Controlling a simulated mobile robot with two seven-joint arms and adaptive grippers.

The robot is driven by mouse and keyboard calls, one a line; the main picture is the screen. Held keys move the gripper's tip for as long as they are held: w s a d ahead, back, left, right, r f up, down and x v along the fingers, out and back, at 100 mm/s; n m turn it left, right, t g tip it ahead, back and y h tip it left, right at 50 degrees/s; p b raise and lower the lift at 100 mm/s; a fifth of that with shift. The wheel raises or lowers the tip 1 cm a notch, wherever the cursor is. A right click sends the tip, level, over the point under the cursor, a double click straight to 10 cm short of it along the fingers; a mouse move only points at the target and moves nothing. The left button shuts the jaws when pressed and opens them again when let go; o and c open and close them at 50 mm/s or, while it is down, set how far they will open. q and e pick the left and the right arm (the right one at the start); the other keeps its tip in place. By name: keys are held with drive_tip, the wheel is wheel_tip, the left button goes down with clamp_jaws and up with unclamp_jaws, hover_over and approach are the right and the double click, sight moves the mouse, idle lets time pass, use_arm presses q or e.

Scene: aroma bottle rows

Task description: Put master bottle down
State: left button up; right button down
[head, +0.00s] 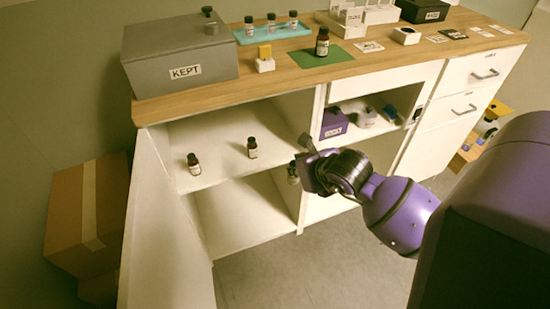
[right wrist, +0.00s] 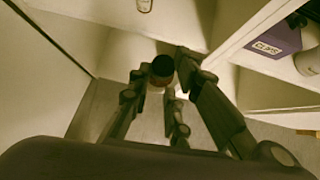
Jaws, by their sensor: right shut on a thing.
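My right gripper (head: 303,160) is shut on a small dark-capped bottle (head: 293,173), in front of the open cabinet near its middle divider. In the right wrist view the bottle's dark cap (right wrist: 162,66) shows between the fingers (right wrist: 160,88); its lower part is mostly hidden. I cannot read its label. Two similar brown bottles stand upright and apart on the cabinet's left shelf, one to the left (head: 194,164) and one to the right (head: 252,148). A larger brown bottle (head: 322,43) stands on a green mat (head: 338,56) on the countertop. My left gripper is out of view.
A grey box (head: 180,58) labelled KEPT and a turquoise tray (head: 262,35) with several small bottles are on the counter. A purple box (head: 334,123) sits in the right compartment. The open cabinet door (head: 150,220) bounds the left. The shelf's front middle is clear.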

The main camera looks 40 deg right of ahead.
drive_tip(key=shift+m+h, duration=0.3)
drive_tip(key=shift+m, duration=0.2)
drive_tip(key=w+d+f, duration=0.1)
drive_tip(key=w+d, duration=0.1)
drive_tip(key=w, duration=0.4)
drive_tip(key=w+d+f+b, duration=0.1)
drive_tip(key=w+d+f, duration=0.1)
drive_tip(key=w, duration=0.3)
drive_tip(key=w+d+f, duration=0.1)
drive_tip(key=w+d, duration=0.2)
drive_tip(key=w, duration=0.3)
drive_tip(key=shift+w+d+f+b, duration=0.25)
drive_tip(key=shift+w+b, duration=0.05)
drive_tip(key=c, duration=2.1)
unclamp_jaws()
drive_tip(key=shift+f, duration=0.2)
drive_tip(key=o, duration=0.5)
